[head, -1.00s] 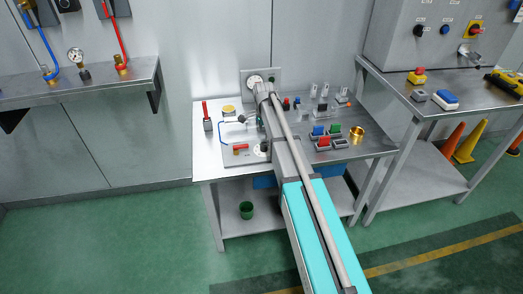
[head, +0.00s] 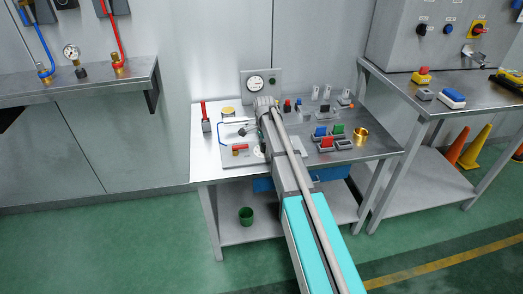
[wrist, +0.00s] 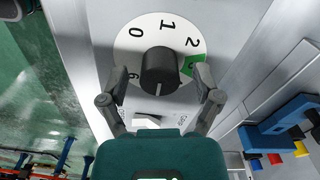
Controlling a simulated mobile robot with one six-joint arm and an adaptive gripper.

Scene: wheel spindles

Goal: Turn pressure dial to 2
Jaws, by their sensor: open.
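In the wrist view a round white dial (wrist: 167,25) has a black knob (wrist: 158,70) at its centre. It carries the numbers 0, 1, 2 and 6, and a green sector sits just past the 2. I cannot make out where the knob points. My gripper (wrist: 158,86) is open, its two fingers on either side of the knob and apart from it.
A pressure gauge (head: 256,83) stands at the back of the workbench (head: 205,172). A red-handled lever (head: 205,115), coloured switches (head: 320,132) and a brass ring (head: 361,135) sit around my arm. In the wrist view a blue part (wrist: 275,135) lies at the right.

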